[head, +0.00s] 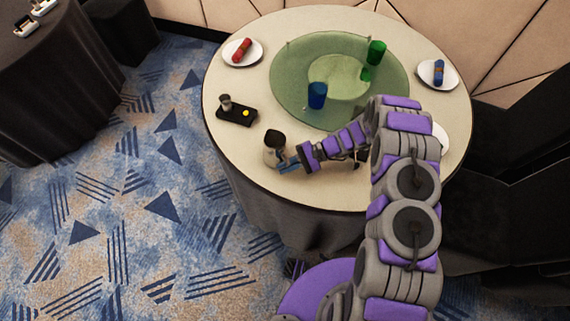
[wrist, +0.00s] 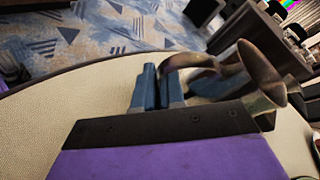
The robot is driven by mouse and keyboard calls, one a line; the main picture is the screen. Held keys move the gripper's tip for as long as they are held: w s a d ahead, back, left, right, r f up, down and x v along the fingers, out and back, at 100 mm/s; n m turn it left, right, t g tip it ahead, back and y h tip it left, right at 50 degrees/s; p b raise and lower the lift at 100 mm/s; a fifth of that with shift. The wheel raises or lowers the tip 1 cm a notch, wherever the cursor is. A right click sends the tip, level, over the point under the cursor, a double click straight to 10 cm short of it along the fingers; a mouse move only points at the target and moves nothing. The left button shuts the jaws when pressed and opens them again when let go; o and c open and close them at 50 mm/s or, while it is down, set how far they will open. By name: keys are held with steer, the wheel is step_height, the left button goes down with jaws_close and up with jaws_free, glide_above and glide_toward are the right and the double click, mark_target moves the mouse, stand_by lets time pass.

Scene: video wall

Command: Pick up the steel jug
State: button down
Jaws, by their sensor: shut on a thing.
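The steel jug (head: 274,148) stands near the front left edge of the round table (head: 240,165), with a dark round opening at its top. It also shows in the wrist view, where its flared metal rim (wrist: 259,70) and curved handle (wrist: 190,62) are visible. My gripper (head: 284,163) reaches it from the right, low on its side. In the wrist view my gripper's blue fingers (wrist: 158,88) are shut on the jug at its handle. The lower body of the jug is largely hidden by my gripper. I cannot tell whether its base touches the table.
A black tray (head: 232,118) with a small cup and yellow item lies just behind the jug. A green glass disc (head: 285,75) carries a blue cup (head: 317,95) and a green cup (head: 376,52).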

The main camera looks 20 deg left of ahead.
mark_target(289, 163)
steer(key=shift+r+p, duration=0.4)
steer(key=shift+r, duration=1.1)
steer(key=shift+s+d+r, duration=0.1)
steer(key=shift+s+d, duration=0.15)
steer(key=s+d+r+p, duration=0.1)
steer(key=s+d+p, duration=0.1)
steer(key=s+d, duration=0.8)
steer(key=shift+s, duration=0.75)
steer(key=shift+r, duration=0.15)
